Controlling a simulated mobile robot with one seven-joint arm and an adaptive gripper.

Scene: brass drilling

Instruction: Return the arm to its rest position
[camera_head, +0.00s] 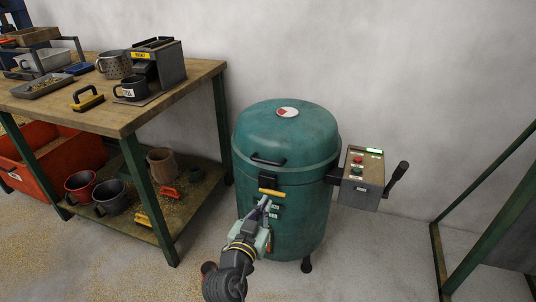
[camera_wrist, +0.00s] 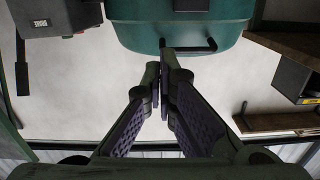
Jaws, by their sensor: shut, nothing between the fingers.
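My arm reaches up from the bottom middle of the head view to the front of a green lidded drum machine (camera_head: 285,150). My gripper (camera_head: 265,202) is in front of the drum, just below its yellow-handled latch (camera_head: 271,193). I cannot tell whether it touches the drum. In the wrist view the fingers of my gripper (camera_wrist: 165,68) are together with nothing between them. The drum's lid (camera_wrist: 175,28) and its dark handle (camera_wrist: 190,48) show beyond the fingertips. The lid is down on the drum.
A control box (camera_head: 362,178) with a side lever (camera_head: 396,178) is fixed to the drum's right. A wooden workbench (camera_head: 190,80) with mugs and trays stands on the left. A green metal frame (camera_head: 490,190) stands at the right. Floor between drum and frame is clear.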

